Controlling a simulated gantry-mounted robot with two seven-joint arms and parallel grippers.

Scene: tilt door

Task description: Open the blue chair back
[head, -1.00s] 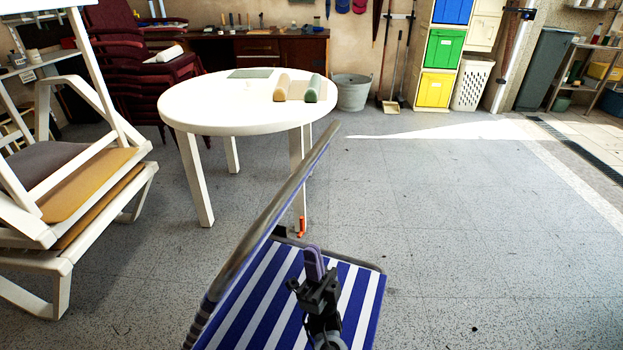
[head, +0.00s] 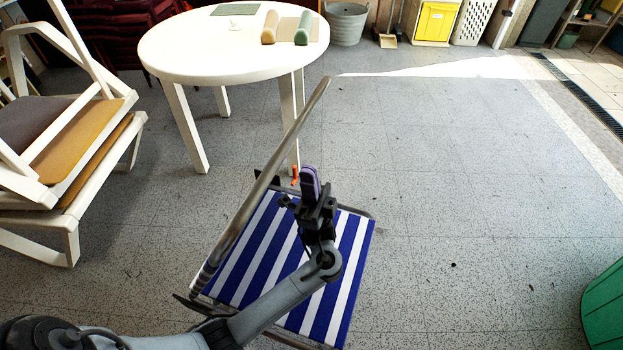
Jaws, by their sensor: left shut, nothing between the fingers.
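The blue-and-white striped chair stands on the floor in the lower middle of the head view, its striped seat (head: 343,275) facing up. The chair back (head: 262,188) shows nearly edge-on as a long grey tube slanting up to the right along the seat's left side. My left arm comes in from the lower left and crosses in front of the chair. My left gripper (head: 310,182), with purple fingers, is shut and empty. It appears over the seat's far part, to the right of the back; I see no contact with the back. My right gripper is not in view.
A round white table (head: 225,52) stands beyond the chair. Stacked white chairs with tan cushions (head: 75,145) stand at left. A green round object (head: 606,310) shows at the lower right edge. The grey floor (head: 460,190) right of the chair is clear.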

